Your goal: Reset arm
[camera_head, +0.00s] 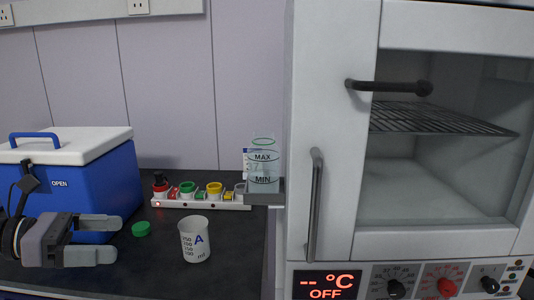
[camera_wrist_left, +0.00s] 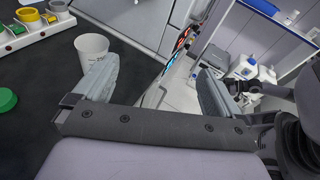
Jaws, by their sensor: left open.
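My left gripper (camera_head: 100,238) is at the left of the head view, over the dark bench in front of the blue cooler. Its two fingers point right, are spread apart and hold nothing. In the left wrist view its open fingers (camera_wrist_left: 155,88) frame the bench edge and the floor beyond. A white cup marked A (camera_head: 195,239) stands upright to the right of the gripper, apart from it; it also shows in the left wrist view (camera_wrist_left: 91,50). My right gripper is not in view.
A blue cooler (camera_head: 110,185) with a white lid stands behind the gripper. A green cap (camera_head: 141,229) lies on the bench (camera_head: 150,270). A rack (camera_head: 215,205) holds coloured-ring containers. A MAX/MIN container (camera_head: 263,170) stands beside the oven (camera_head: 330,130), whose door is shut.

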